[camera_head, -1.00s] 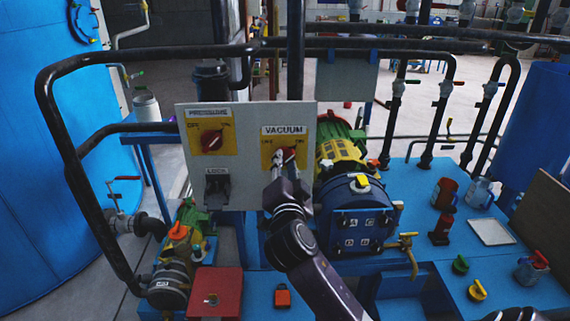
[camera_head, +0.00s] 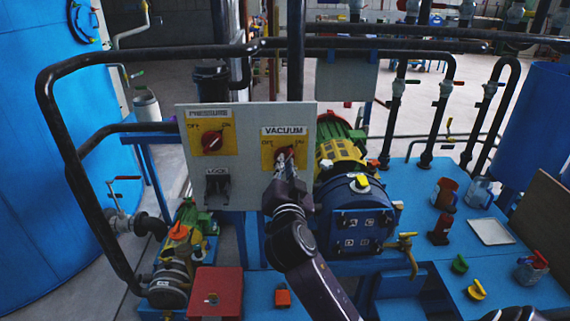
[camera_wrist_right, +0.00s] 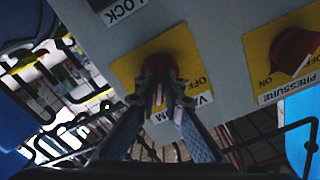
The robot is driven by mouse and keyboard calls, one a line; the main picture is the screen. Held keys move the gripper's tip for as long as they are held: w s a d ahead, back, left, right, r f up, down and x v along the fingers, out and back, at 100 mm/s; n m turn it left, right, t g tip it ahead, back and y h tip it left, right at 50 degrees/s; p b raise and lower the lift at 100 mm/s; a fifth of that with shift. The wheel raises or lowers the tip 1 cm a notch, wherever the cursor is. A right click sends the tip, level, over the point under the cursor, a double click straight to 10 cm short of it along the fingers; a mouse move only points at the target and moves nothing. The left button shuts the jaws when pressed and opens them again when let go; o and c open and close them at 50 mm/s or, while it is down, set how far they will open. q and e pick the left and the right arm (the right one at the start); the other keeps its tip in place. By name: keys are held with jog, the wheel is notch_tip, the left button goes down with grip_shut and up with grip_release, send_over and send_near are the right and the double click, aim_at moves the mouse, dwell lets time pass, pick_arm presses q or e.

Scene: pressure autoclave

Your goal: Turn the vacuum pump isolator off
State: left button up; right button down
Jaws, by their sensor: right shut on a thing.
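The vacuum isolator is a red rotary knob (camera_head: 284,156) on a yellow plate under the VACUUM label (camera_head: 284,131), at the right of the grey panel (camera_head: 247,115). My right gripper (camera_head: 284,163) is at this knob, its fingers closed around it and partly hiding it. In the right wrist view the red knob (camera_wrist_right: 166,66) sits between the two fingertips of the gripper (camera_wrist_right: 163,92). The knob's exact angle is hard to read behind the fingers. My left gripper does not show.
The PRESSURE knob (camera_head: 212,141) is at the upper left of the panel, with the LOCK switch (camera_head: 217,187) below it. A blue pump (camera_head: 357,212) stands close right of my right arm. Black pipes (camera_head: 150,55) run above and left of the panel.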

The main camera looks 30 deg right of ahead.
jog(key=shift+f+n+p, duration=0.1)
jog(key=shift+n+p, duration=2.95)
jog(key=shift+n, duration=4.55)
jog(key=c, duration=2)
grip_release()
jog(key=shift+c, duration=0.2)
jog(key=shift+a, duration=0.1)
